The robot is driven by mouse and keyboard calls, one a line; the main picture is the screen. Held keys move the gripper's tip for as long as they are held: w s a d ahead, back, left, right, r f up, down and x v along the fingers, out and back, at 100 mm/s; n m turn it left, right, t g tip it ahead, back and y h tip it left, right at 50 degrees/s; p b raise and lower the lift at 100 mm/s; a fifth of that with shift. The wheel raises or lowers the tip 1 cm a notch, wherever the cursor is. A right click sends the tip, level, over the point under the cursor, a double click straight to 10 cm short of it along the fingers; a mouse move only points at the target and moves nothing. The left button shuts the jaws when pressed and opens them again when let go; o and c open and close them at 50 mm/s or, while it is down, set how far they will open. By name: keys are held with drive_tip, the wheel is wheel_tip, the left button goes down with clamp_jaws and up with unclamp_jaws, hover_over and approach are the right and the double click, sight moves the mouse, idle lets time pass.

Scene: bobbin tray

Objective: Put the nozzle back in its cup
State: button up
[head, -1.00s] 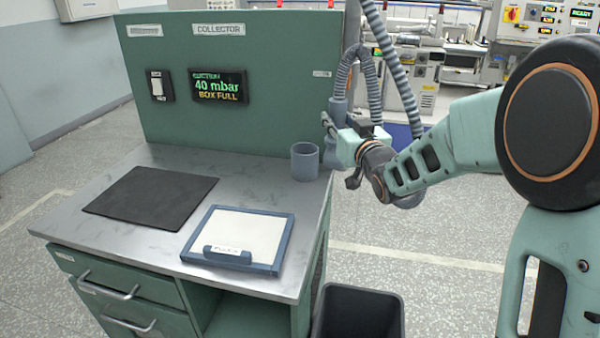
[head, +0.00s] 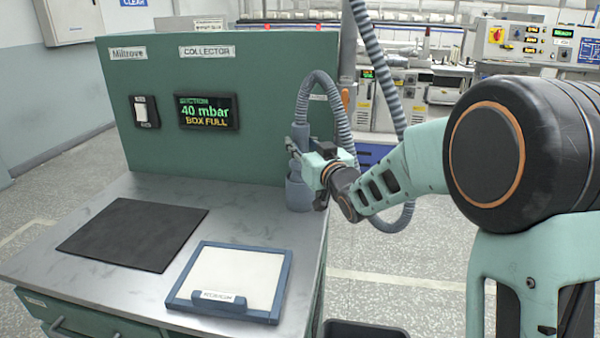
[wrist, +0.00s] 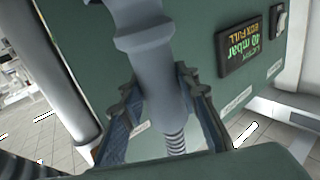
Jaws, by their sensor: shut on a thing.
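The grey-blue nozzle (head: 296,165) stands about upright at the back right corner of the bench, with a ribbed hose (head: 302,103) at its upper end. My gripper (head: 303,150) is shut on it from the right. In the wrist view the two fingers of my gripper (wrist: 165,100) close on both sides of the nozzle (wrist: 150,70). The grey-blue cup (head: 300,196) is on the bench directly below. The nozzle's lower end meets the cup's mouth in the head view; I cannot tell how deep it sits, if at all.
The green collector panel (head: 215,115) rises close behind the cup. A dark mat (head: 133,233) and a blue-framed filter panel (head: 235,278) lie on the bench (head: 265,215). A dark bin (head: 365,329) stands on the floor to the right. The hose loops beside my arm.

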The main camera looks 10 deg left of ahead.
drive_tip(key=shift+f+b, duration=0.35)
drive_tip(key=shift+f, duration=2.2)
drive_tip(key=o, duration=1.2)
drive_tip(key=shift+o, duration=0.2)
drive_tip(key=shift+s+d, duration=0.1)
drive_tip(key=shift+s, duration=0.05)
drive_tip(key=v, duration=1.1)
drive_tip(key=shift+s+d, duration=0.2)
drive_tip(key=shift+s, duration=0.1)
